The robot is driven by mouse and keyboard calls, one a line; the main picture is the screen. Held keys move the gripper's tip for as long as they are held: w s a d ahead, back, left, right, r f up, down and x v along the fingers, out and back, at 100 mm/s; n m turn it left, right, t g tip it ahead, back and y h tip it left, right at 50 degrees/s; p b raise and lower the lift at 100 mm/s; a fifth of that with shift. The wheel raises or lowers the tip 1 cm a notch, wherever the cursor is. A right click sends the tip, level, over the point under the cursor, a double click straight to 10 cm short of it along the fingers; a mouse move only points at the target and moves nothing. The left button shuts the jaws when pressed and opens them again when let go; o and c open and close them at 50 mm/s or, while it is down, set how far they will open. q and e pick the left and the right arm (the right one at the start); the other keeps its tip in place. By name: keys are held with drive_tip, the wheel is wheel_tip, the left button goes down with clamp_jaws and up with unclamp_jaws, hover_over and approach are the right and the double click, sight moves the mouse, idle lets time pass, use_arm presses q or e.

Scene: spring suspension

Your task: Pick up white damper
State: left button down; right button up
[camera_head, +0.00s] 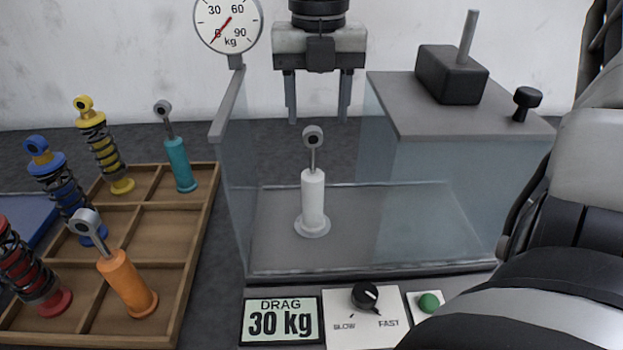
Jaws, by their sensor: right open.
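The white damper (313,200) stands upright on the floor of a clear-walled tank (390,262) in the middle of the head view. It has a round base, a white cylinder, and a thin grey rod ending in a ring eye. My right gripper (318,118) points down at the top centre, with its two fingers spread apart and nothing between them. In the picture it appears just above the damper's ring eye, apart from it. How far behind or in front of the damper it is, I cannot tell exactly. My left gripper is not in view.
A wooden tray (197,255) at left holds teal, orange, yellow, blue and red dampers, some with springs. A dial (228,22) stands behind the tank. A grey ledge (440,110) with a black block is at right. A 30 kg display (281,320), knob and green button line the front.

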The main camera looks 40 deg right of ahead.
sight(313, 145)
drive_tip(key=shift+w+a+f+p, duration=0.15)
drive_tip(key=shift+f+p, duration=0.2)
drive_tip(key=shift+f, duration=1.4)
drive_tip(key=shift+a+f+p, duration=0.1)
drive_tip(key=shift+f+p, duration=0.2)
drive_tip(key=shift+f, duration=1.4)
clamp_jaws()
